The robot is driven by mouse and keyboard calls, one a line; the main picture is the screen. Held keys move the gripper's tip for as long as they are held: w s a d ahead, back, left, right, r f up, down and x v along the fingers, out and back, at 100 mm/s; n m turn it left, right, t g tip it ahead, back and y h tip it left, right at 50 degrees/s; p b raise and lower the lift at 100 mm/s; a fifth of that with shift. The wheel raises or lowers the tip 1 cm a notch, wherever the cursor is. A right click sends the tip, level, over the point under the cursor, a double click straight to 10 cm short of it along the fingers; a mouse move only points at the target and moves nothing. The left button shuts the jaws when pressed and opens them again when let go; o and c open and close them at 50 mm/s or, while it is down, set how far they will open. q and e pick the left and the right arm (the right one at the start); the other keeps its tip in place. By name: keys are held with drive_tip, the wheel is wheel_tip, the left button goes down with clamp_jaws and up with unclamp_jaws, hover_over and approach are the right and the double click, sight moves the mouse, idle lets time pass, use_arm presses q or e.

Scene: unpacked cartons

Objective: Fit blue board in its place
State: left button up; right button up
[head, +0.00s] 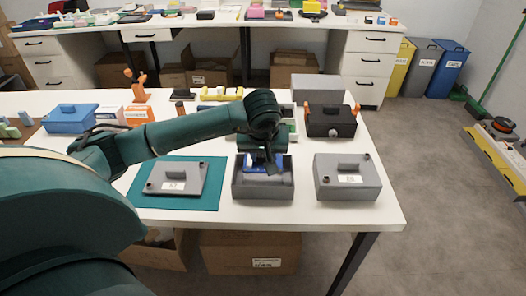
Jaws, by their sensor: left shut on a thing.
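My left arm reaches in from the left over the table. My left gripper (265,158) points down into an open dark grey box (263,193) and is shut on the blue board (252,163). The board is partly hidden behind the fingers and lies within the outline of the box. I cannot tell whether it touches the box floor or is seated. My right gripper is not in view.
A grey lid (174,180) with a handle lies on a teal mat (205,200) left of the box. A closed grey box (347,185) stands to the right. A black case (331,122) with orange latches is behind. The white table's (300,213) front strip is clear.

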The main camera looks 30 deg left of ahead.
sight(263, 167)
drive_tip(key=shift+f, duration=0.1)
